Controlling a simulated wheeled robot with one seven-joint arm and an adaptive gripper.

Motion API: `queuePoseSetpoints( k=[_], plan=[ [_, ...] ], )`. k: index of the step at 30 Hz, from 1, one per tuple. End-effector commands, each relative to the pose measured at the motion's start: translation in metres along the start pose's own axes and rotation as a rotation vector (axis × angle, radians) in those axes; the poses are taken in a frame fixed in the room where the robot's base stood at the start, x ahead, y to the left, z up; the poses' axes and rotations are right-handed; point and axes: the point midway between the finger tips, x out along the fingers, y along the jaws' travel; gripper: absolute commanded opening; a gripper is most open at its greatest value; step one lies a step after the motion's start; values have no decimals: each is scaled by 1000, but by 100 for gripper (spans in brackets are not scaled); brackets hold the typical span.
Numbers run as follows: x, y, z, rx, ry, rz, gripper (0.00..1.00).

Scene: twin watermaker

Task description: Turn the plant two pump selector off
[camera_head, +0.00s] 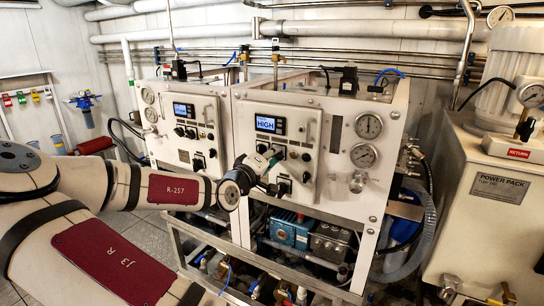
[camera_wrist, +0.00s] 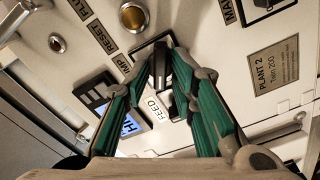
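The plant two panel (camera_head: 280,140) is the right-hand of two white control panels in the head view. My gripper (camera_head: 272,172) is at its lower middle. In the wrist view, my gripper (camera_wrist: 164,68) has its two green-padded fingers close on either side of a black selector knob (camera_wrist: 160,66), and they appear to touch it. A partly covered label ending in "MP" (camera_wrist: 126,63) is beside the knob. A "FEED" label (camera_wrist: 156,107) is below it. The fingers hide part of the knob and its surround, so its exact setting cannot be read.
A "PLANT 2 Twin 200" plate (camera_wrist: 273,68) is right of the fingers. A lit display (camera_wrist: 130,128) and an amber button (camera_wrist: 133,17) are close by. The plant one panel (camera_head: 192,132) is to the left. Gauges (camera_head: 368,126) and a power pack (camera_head: 490,200) stand right.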

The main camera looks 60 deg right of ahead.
Motion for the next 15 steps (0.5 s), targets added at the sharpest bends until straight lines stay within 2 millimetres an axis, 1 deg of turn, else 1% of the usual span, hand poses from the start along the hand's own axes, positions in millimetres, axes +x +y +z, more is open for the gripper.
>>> queuePoseSetpoints(
  k=[15],
  plan=[
    [-1, 0, 0, 2, -1, 0, 30]
  ],
)
